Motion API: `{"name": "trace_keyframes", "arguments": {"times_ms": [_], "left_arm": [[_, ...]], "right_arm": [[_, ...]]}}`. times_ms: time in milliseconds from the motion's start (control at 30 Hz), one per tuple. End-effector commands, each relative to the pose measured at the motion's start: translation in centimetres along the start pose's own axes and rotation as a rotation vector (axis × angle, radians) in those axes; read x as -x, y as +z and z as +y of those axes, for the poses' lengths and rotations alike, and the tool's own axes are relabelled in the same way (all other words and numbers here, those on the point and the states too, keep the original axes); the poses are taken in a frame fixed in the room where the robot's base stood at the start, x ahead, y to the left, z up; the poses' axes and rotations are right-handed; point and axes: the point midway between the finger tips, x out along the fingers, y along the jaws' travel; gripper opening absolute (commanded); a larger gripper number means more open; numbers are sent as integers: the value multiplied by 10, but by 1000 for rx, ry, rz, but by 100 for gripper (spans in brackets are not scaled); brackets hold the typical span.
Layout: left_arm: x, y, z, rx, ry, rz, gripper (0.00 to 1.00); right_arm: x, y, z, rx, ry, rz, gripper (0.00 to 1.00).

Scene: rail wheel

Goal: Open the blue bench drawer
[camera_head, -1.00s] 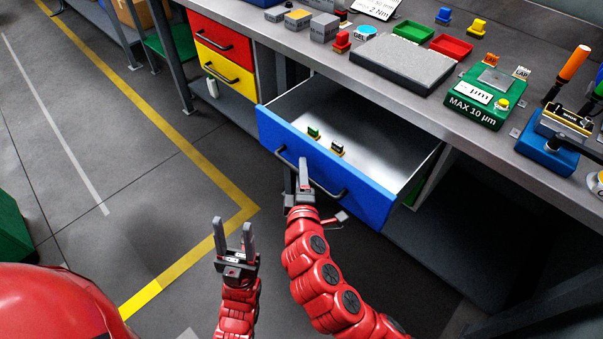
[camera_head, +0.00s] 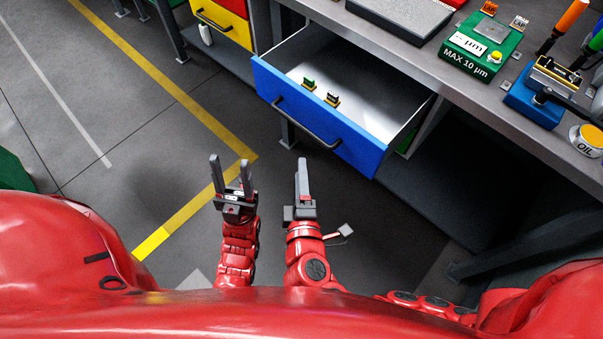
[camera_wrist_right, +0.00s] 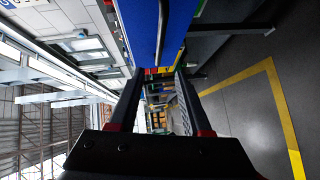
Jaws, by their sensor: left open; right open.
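The blue bench drawer (camera_head: 320,122) is pulled out from under the bench, with its inside showing. Its dark bar handle (camera_head: 305,125) runs across the front. Two small items, one green-topped (camera_head: 309,83) and one dark-topped (camera_head: 332,98), stand in the drawer. My right gripper (camera_head: 302,165) is in front of the drawer, apart from the handle and empty. In the right wrist view its two fingers (camera_wrist_right: 155,85) are spread, with the blue front (camera_wrist_right: 155,30) beyond them. My left gripper (camera_head: 230,168) is open and empty, left of the right one, over the floor.
A yellow drawer (camera_head: 222,24) is closed at the left under the bench. The floor left of the drawer is clear.

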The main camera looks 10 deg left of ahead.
Motion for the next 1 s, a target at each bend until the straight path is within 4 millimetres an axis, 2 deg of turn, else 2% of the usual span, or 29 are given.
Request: {"name": "trace_keyframes", "arguments": {"times_ms": [100, 300, 867, 1000], "left_arm": [[-7, -1, 0, 0, 0, 0, 50], [-9, -2, 0, 0, 0, 0, 50], [-9, -2, 0, 0, 0, 0, 50], [-10, -2, 0, 0, 0, 0, 50]], "right_arm": [[11, -2, 1, 3, -1, 6, 48], [18, 1, 0, 1, 2, 1, 48], [17, 0, 0, 0, 2, 2, 48], [11, -4, -5, 3, -4, 29, 48]]}}
